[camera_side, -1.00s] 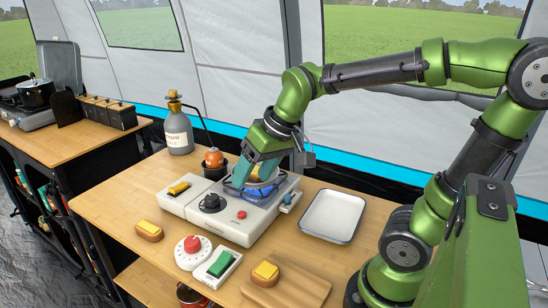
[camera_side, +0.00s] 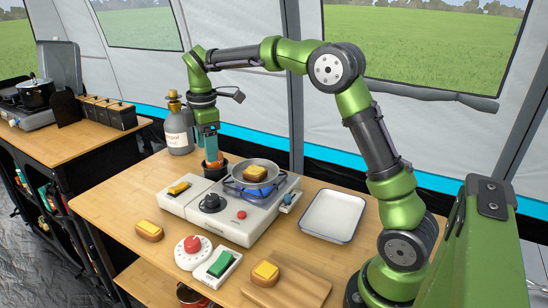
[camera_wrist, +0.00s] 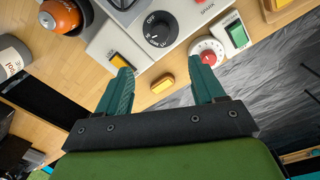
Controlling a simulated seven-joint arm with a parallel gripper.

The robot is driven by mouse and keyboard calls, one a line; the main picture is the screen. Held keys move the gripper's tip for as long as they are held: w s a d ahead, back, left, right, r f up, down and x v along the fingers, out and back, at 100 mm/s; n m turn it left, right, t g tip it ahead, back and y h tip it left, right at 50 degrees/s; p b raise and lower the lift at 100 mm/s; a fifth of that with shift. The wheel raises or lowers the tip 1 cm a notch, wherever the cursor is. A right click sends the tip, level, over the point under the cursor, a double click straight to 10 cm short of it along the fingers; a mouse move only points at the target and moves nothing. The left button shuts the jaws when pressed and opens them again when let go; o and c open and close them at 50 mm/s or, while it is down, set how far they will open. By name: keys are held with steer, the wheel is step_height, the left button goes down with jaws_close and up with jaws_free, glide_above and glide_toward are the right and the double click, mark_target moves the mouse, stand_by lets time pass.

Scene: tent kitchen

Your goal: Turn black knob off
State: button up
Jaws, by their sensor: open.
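The black knob (camera_side: 211,203) sits on the front of the white stove (camera_side: 236,222). In the wrist view the knob (camera_wrist: 158,29) shows an OFF mark on its dial; I cannot read its exact setting. A blue flame (camera_side: 254,192) shows under the pan (camera_side: 252,172), which holds a yellow-topped piece of bread (camera_side: 255,173). My gripper (camera_side: 211,160) is up behind and left of the stove, by the orange canister. In the wrist view my gripper (camera_wrist: 161,88) is open with nothing between its teal fingers, and the knob lies beyond the fingertips.
A yellow switch (camera_side: 179,188) is on the stove's left part. A bottle (camera_side: 178,130) stands at the back left. A red-buttoned timer (camera_side: 193,250), a green switch (camera_side: 219,263), a white tray (camera_side: 333,216) and a cutting board (camera_side: 302,288) surround the stove.

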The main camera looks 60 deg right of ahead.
mark_target(212, 197)
steer(key=f, duration=1.5)
steer(key=shift+w+d+f, duration=0.2)
steer(key=shift+w+f, duration=0.05)
steer(key=shift+w, duration=0.1)
steer(key=c, duration=1.1)
steer(key=shift+o, duration=0.2)
